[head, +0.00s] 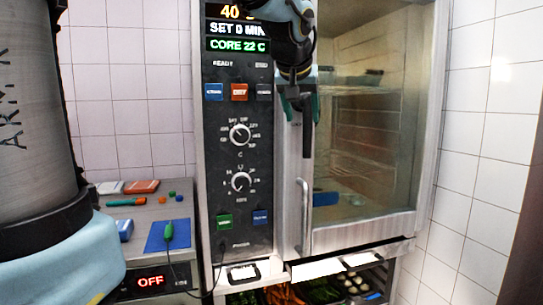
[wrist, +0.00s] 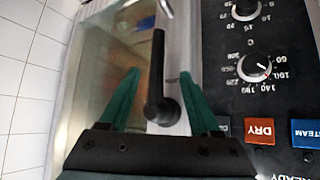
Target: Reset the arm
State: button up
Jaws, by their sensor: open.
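My gripper (head: 301,106) is in front of the oven's upper door edge, beside the control panel. Its two green fingers are spread open with nothing held; they also show in the wrist view (wrist: 159,82). A black door lever (wrist: 157,75) appears between the fingers in the wrist view; I cannot tell how far behind them it lies. In the head view the lever (head: 307,138) hangs down just below the gripper. The oven door (head: 375,215) looks shut. My arm comes in from the top and hides part of the oven top.
The control panel (head: 240,165) has knobs, buttons and lit displays, including "CORE 22 C". A steel counter (head: 190,207) at left holds a blue mat (head: 167,236), a green-handled probe (head: 168,231) and small items. Food trays sit below the oven. White tiled wall (head: 480,130) stands at right.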

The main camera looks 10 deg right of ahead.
jog(key=s+a+f+n+g+y, duration=0.1)
jog(key=a+f+g, duration=0.1)
jog(key=a+f, duration=0.65)
jog(key=s+a+f+n+g+y, duration=0.15)
jog(key=a+f, duration=0.25)
jog(key=f, duration=0.9)
jog(key=s+a+f+g, duration=0.3)
jog(key=s+a+f, duration=0.6)
jog(key=f, duration=0.2)
jog(key=shift+s+n+y, duration=0.35)
jog(key=shift+n, duration=0.1)
jog(key=shift+g, duration=0.25)
